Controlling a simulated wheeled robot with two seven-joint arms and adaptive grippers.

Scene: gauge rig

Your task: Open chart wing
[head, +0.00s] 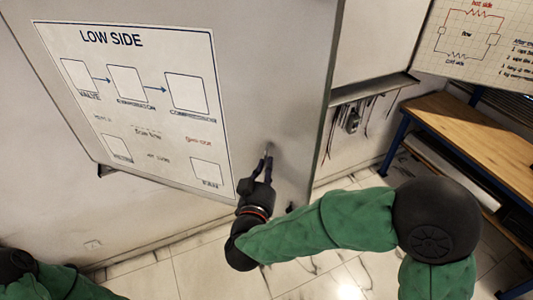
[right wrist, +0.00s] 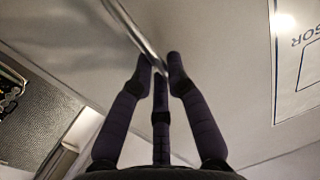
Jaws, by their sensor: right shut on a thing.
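The chart wing (head: 285,90) is a large pale grey panel with a white "LOW SIDE" chart (head: 140,125) on its face. It fills the left and middle of the head view and also shows in the right wrist view (right wrist: 225,50). My right gripper (head: 267,158) is at the lower right of the wing, near its right edge. In the right wrist view its fingers (right wrist: 160,72) are shut on a thin metal bar handle (right wrist: 132,28) on the panel. My left gripper is out of view; only part of my left arm shows at bottom left.
Right of the wing's edge is a recessed board with hanging tools (head: 352,120). A wooden-topped bench (head: 480,125) with blue legs stands at right, below a whiteboard (head: 475,45) with a circuit drawing. Tiled floor (head: 190,270) lies open below the wing.

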